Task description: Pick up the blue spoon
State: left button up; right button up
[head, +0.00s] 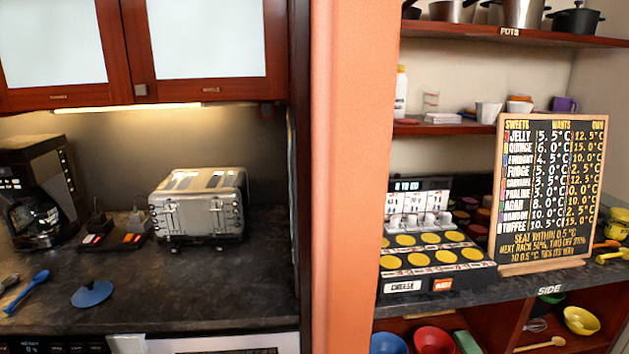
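A blue spoon (28,290) lies on the dark countertop (180,290) at the far left of the head view, slanting from lower left to upper right. Nothing visible covers it. A grey utensil (8,282) lies just to its upper left, partly cut off by the picture's left edge. A flat round blue thing with a small raised part (92,295) lies to the right of the spoon, apart from it. Neither of my grippers shows in the head view.
A dark coffee maker (40,190) and a silver toaster (198,205) stand behind on the counter. Cabinets (200,50) hang above. An orange pillar (350,180) divides this counter from shelves with a menu board (545,195). The counter before the toaster is clear.

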aim_at(41, 276)
jog(key=u, duration=1.6)
